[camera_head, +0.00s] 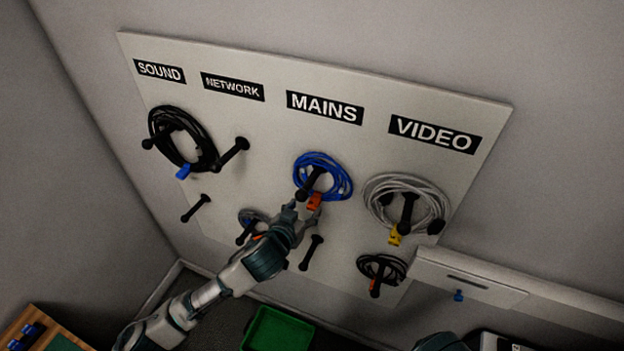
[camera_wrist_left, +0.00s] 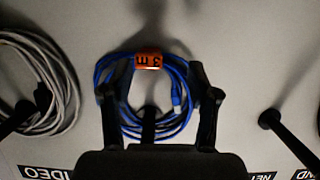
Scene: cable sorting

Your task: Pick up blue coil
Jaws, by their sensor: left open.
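The blue coil (camera_head: 330,174) hangs on a black peg under the MAINS label on the wall board. It carries an orange tag (camera_head: 314,201) at its lower side. My left gripper (camera_head: 303,213) is just below the coil, close to the tag. In the left wrist view the blue coil (camera_wrist_left: 146,125) lies between the two fingers (camera_wrist_left: 155,92), which are spread apart. The tag (camera_wrist_left: 148,60) there reads "3 m". Whether the fingers touch the coil cannot be told. My right gripper does not show.
A black coil (camera_head: 160,137) hangs under SOUND. A grey coil (camera_head: 432,190) hangs under VIDEO, with a small black coil (camera_head: 369,266) below. A bare peg (camera_head: 311,252) juts out beside my left wrist. A green crate (camera_head: 248,338) stands on the floor.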

